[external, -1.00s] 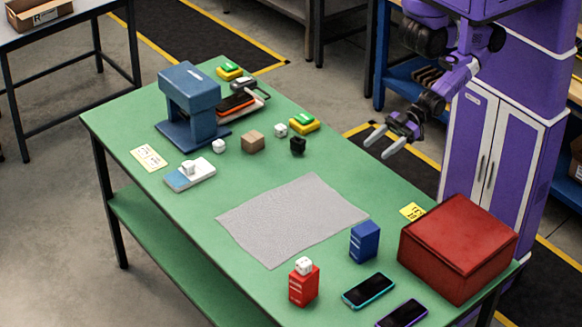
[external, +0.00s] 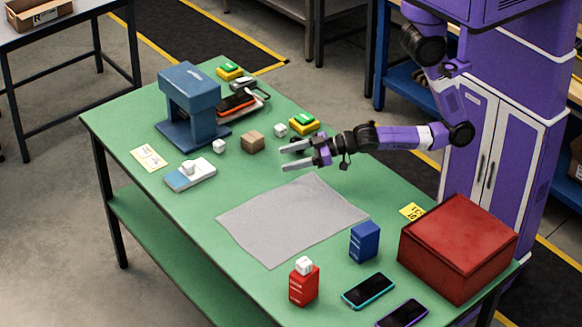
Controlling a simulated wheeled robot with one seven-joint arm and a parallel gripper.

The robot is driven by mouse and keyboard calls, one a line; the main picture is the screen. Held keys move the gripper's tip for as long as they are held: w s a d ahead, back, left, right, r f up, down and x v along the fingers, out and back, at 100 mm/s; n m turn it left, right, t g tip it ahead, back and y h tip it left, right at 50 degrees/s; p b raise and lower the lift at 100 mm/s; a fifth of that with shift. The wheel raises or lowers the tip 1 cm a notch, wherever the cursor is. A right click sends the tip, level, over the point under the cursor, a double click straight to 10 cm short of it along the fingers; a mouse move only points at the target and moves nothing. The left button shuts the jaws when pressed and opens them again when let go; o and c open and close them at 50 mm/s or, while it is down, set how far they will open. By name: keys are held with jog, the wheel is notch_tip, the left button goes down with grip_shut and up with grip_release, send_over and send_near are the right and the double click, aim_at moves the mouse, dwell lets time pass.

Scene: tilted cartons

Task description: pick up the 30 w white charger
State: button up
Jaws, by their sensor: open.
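Several small white cube chargers are in the external view, and I cannot read which is the 30 W one. One white charger (external: 280,130) stands near a yellow-green box, and another (external: 218,146) stands in front of the blue stand. A third (external: 188,167) rests on a white-and-blue box (external: 197,178), and one more (external: 304,265) sits on top of a red box (external: 304,288). My gripper (external: 287,158) is open and empty, its fingers pointing left above the table, just right of a brown cube (external: 253,142).
The green table (external: 200,240) also carries the blue stand (external: 190,95), a grey cloth (external: 290,220), a blue box (external: 364,242), two phones (external: 368,291) and a large red box (external: 458,248) at the right. The near left of the table is clear.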

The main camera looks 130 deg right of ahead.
aim_at(281, 127)
jog(key=s+d+m+g+h, duration=0.1)
jog(key=s+d+m+g, duration=0.1)
jog(key=d, duration=0.3)
jog(key=s+d+f+m+g+h, duration=0.1)
jog(key=s+d+m+g, duration=0.1)
jog(key=d+m+g, duration=0.3)
jog(key=s+d+f+m+g+h, duration=0.1)
jog(key=s+d+m+g+h, duration=0.1)
jog(key=d, duration=0.4)
jog(key=shift+s+d+m+g+b, duration=0.25)
jog(key=shift+s+m+g, duration=0.35)
jog(key=shift+m+g, duration=0.45)
jog(key=s+m+g, duration=0.1)
jog(key=s, duration=0.1)
jog(key=s+f+m+g, duration=0.1)
jog(key=s+a+m+g, duration=0.1)
jog(key=s, duration=0.1)
jog(key=shift+s+f+g, duration=0.3)
jog(key=shift+g, duration=0.05)
jog(key=shift+y, duration=0.3)
jog(key=shift+r+p+x, duration=0.2)
jog(key=shift+p+x, duration=0.75)
jog(key=shift+x, duration=2.95)
jog(key=shift+d, duration=0.1)
jog(key=shift+c, duration=0.2)
grip_shut()
